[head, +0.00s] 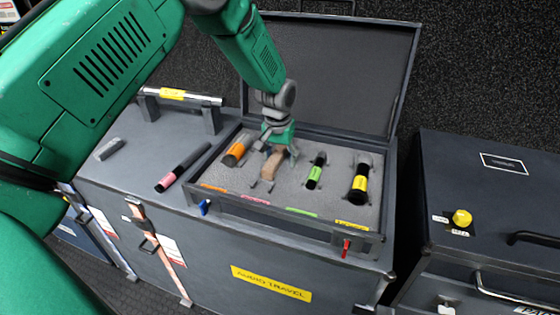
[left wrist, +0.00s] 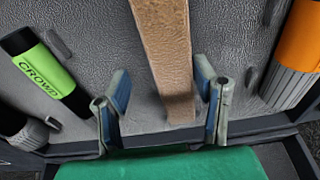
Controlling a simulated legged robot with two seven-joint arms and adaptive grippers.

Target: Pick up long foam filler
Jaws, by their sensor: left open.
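A long brown block (head: 271,166), the thing that best fits the long foam filler, lies in the open grey case between an orange-banded and a green-banded black microphone. My left gripper (head: 279,168) is over it, pointing down, with its fingers apart. In the left wrist view the block (left wrist: 166,55) runs lengthwise between the two open fingers (left wrist: 160,85), with a gap on each side. It is not gripped. The gripper hides part of the block in the head view. My right gripper is not in view.
The raised lid (head: 345,70) is behind. A pink-banded microphone (head: 182,168) and a small grey piece (head: 109,149) lie left of the case. Another dark case (head: 490,190) stands right.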

